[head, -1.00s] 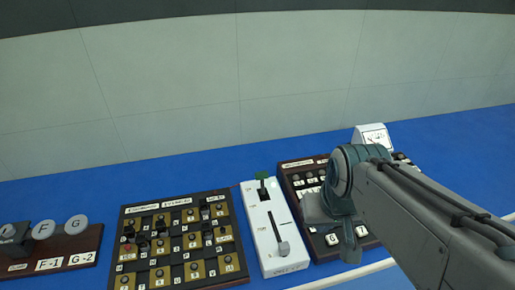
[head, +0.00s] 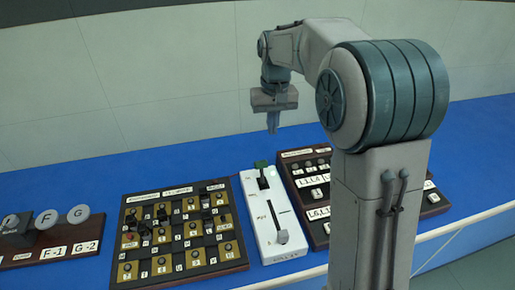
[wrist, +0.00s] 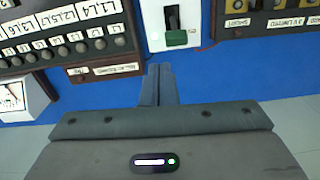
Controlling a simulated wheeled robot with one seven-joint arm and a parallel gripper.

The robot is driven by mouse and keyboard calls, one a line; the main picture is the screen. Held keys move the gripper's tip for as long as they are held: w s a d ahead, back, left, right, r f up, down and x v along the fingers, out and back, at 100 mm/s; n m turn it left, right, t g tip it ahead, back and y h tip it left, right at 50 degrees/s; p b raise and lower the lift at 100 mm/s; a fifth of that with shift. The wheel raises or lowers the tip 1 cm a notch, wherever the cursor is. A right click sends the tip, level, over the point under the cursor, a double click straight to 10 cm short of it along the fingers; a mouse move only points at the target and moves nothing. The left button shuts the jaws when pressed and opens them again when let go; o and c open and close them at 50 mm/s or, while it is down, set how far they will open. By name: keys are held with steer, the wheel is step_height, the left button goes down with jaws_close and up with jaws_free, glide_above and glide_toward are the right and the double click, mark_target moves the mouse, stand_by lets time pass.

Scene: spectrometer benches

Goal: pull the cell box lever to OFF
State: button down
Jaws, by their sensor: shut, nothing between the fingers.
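The white cell box (head: 262,238) stands upright-faced on the blue bench, between two dark panels. At its far end a green-tipped lever (head: 262,165) rises from a dark slot; it also shows in the wrist view (wrist: 176,38). A grey knob (head: 282,236) sits in a long slot near the box's front end. The box's lettering is too small to read. My gripper (head: 273,128) is shut and empty, raised above the far end of the box and apart from it. In the wrist view, its closed fingers (wrist: 159,84) point toward the green lever without visible contact.
A dark panel of buttons (head: 314,225) stands close on the right, partly hidden by my arm. A dark panel with gold squares (head: 128,262) is close on the left. Round knobs (head: 78,214) stand farther left. The wall rises behind; blue bench is bare behind the panels.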

mark_target(262, 172)
steer(key=w+a+f+g, duration=0.1)
steer(key=w+a+f, duration=0.3)
steer(key=w, duration=0.3)
steer(key=shift+a+f+n, duration=0.2)
steer(key=shift+a+n, duration=0.1)
steer(key=shift+a, duration=0.05)
steer(key=s+f, duration=0.1)
steer(key=f, duration=0.1)
steer(key=s+f+p, duration=0.1)
steer(key=f, duration=0.2)
steer(key=s+f+p, duration=0.1)
steer(key=f, duration=0.2)
steer(key=shift+s+d+f, duration=0.2)
steer(key=shift+s+d, duration=0.15)
steer(key=shift+d, duration=0.05)
steer(key=shift+s+r+p, duration=0.1)
steer(key=shift+s+p, duration=0.25)
steer(key=shift+d, duration=0.1)
steer(key=shift+s+b, duration=0.1)
steer(key=shift+b, duration=0.25)
steer(key=shift+t, duration=0.3)
